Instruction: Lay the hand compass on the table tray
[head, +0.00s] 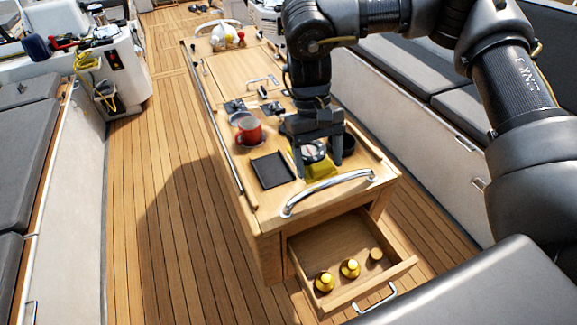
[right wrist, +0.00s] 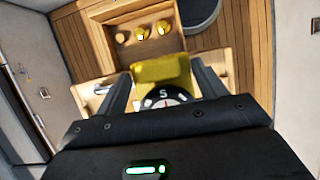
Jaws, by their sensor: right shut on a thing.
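The hand compass (head: 320,168) has a yellow body and a round dial. It is between the fingers of my right gripper (head: 317,160), which is shut on it, at the near end of the wooden table. In the right wrist view the yellow body (right wrist: 162,70) shows between the two fingers, with part of the dial marked S below it. Whether it touches the table top is hard to tell. The black square table tray (head: 272,170) lies empty on the table, just left of the compass. My left gripper is not in view.
A red mug (head: 248,130) stands behind the tray, and a dark round cup (head: 347,143) is right of the gripper. A chrome handrail (head: 325,190) arches along the near edge. Below, an open drawer (head: 340,250) holds several small items. Small dark fittings lie farther back.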

